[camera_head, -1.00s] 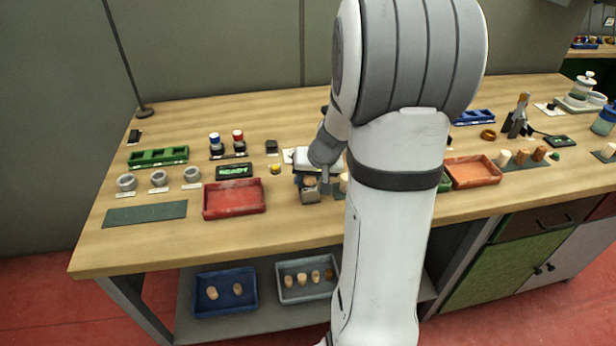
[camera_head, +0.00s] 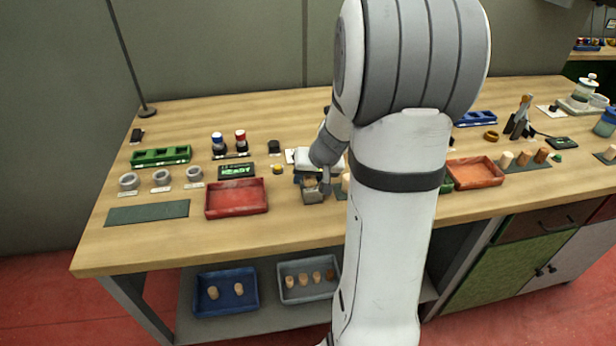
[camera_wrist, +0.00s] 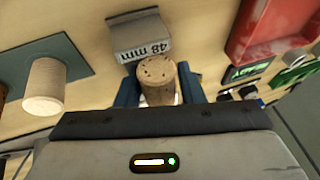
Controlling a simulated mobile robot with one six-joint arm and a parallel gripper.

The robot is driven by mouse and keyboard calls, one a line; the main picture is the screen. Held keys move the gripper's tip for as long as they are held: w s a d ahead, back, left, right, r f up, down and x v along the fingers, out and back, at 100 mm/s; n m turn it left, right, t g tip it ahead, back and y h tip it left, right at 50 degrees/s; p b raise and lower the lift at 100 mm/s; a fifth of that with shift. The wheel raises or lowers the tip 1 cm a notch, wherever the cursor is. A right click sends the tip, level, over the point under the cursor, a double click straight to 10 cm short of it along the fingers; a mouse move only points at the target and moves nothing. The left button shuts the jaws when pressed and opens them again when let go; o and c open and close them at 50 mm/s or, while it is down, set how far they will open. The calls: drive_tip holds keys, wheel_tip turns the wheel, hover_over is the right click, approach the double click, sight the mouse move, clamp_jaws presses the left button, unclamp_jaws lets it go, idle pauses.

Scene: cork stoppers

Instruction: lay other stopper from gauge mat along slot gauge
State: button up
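The slot gauge (camera_wrist: 140,38) is a grey block marked "48 mm" at the top of the wrist view; in the head view it (camera_head: 313,197) stands left of my arm. A light-brown cork stopper (camera_wrist: 157,78) sits between the two blue-grey fingers of my gripper (camera_wrist: 160,88), which appear to touch its sides. Its near end covers part of the gauge edge. My gripper (camera_head: 325,184) is right at the gauge in the head view. Another pale stopper (camera_wrist: 44,86) stands on the dark green gauge mat (camera_wrist: 75,55) to the left, with a browner one cut off at the edge.
A red tray (camera_head: 237,198) and a lit display (camera_head: 236,171) lie left of the gauge. A dark green mat (camera_head: 147,212), rings and a green rack (camera_head: 161,156) are further left. An orange tray (camera_head: 475,173) is to the right. My arm hides the table's middle.

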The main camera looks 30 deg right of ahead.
drive_tip(key=shift+s+d, duration=0.1)
drive_tip(key=shift+d, duration=0.1)
drive_tip(key=v, duration=0.7)
drive_tip(key=shift+a+r+p, duration=0.1)
drive_tip(key=shift+r+p, duration=0.25)
drive_tip(key=shift+r, duration=0.05)
